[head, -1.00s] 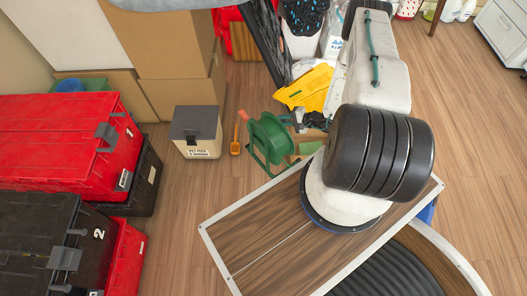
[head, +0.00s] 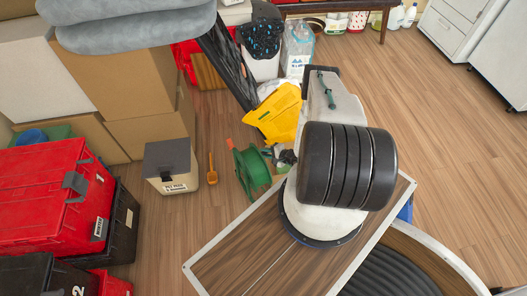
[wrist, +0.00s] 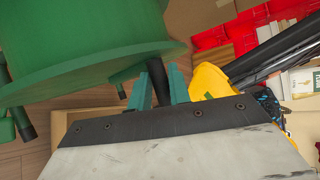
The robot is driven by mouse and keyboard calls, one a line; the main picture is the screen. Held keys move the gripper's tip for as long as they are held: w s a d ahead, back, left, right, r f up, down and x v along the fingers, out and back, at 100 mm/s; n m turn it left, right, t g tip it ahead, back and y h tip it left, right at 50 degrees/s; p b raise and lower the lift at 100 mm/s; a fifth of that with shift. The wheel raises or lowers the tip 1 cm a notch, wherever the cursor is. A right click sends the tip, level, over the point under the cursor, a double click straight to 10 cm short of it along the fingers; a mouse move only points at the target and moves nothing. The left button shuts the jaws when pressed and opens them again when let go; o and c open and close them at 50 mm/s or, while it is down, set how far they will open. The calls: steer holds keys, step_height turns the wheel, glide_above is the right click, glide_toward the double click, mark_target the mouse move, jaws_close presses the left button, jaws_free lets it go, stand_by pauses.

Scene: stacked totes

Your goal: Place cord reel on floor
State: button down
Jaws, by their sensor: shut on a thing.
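The cord reel (head: 252,172) is green with a round flange, low in front of the wooden-topped board in the head view. Its green disc fills the upper left of the wrist view (wrist: 80,60). My gripper (wrist: 158,88) has its green fingers on either side of a dark bar of the reel and is shut on it. My arm hides part of the gripper in the head view. The wood-look floor (head: 225,215) lies around the reel; I cannot tell whether the reel touches it.
A grey-lidded box (head: 172,166) and an orange scoop (head: 212,168) are left of the reel. A yellow bin (head: 274,115) is behind it. Red totes (head: 50,195) and cardboard boxes (head: 130,75) stand at the left. Floor at the right is open.

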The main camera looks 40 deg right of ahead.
steer(key=shift+f, duration=2.1)
steer(key=c, duration=1.3)
jaws_free()
steer(key=shift+a+f, duration=0.1)
steer(key=shift+a, duration=0.05)
